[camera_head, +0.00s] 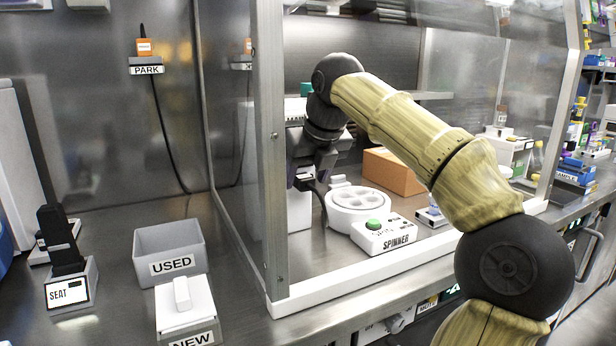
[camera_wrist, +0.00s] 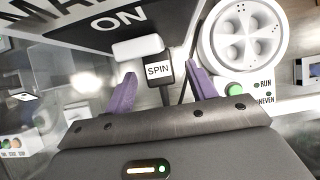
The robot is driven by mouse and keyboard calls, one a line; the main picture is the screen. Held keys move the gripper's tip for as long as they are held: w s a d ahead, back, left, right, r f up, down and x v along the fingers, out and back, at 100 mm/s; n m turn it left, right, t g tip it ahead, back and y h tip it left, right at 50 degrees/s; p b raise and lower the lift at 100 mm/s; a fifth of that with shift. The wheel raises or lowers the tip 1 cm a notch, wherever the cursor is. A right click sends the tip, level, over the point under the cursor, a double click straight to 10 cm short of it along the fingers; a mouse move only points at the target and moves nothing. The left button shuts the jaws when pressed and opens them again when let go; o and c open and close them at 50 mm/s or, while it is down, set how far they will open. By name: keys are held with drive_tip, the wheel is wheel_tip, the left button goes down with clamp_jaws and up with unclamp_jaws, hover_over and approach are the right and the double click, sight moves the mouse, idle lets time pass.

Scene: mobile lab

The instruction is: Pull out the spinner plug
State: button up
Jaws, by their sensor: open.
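The spinner (camera_head: 380,236) is a white unit labelled SPINNER, with a green button and a round rotor (camera_head: 357,200). It stands inside the clear enclosure, and the rotor also shows at upper right in the wrist view (camera_wrist: 243,38). A dark block labelled SPIN (camera_wrist: 158,72) lies between the purple fingers of my gripper (camera_wrist: 161,84). I cannot tell whether this block is the plug or its mount. The fingers are open, with gaps visible on both sides of the block. In the head view, my gripper (camera_head: 312,182) is left of the rotor, and the block is hidden.
An orange plug-like piece (camera_head: 144,47) with a black cable sits at the PARK holder (camera_head: 146,69) on the back wall. The enclosure's metal post (camera_head: 272,150) stands left of my arm. A USED bin (camera_head: 168,252) and a brown box (camera_head: 393,171) are nearby.

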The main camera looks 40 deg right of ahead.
sight(314, 188)
drive_tip(key=c, duration=1.1)
drive_tip(key=shift+s+a+b, duration=0.1)
drive_tip(key=shift+s+b, duration=0.25)
drive_tip(key=shift+s, duration=0.2)
drive_tip(key=shift+s+a+b, duration=0.2)
drive_tip(key=shift+s+b, duration=0.2)
drive_tip(key=shift+s, duration=0.3)
drive_tip(key=shift+s+a+b, duration=0.15)
drive_tip(key=shift+s+b, duration=0.25)
drive_tip(key=shift+s, duration=0.3)
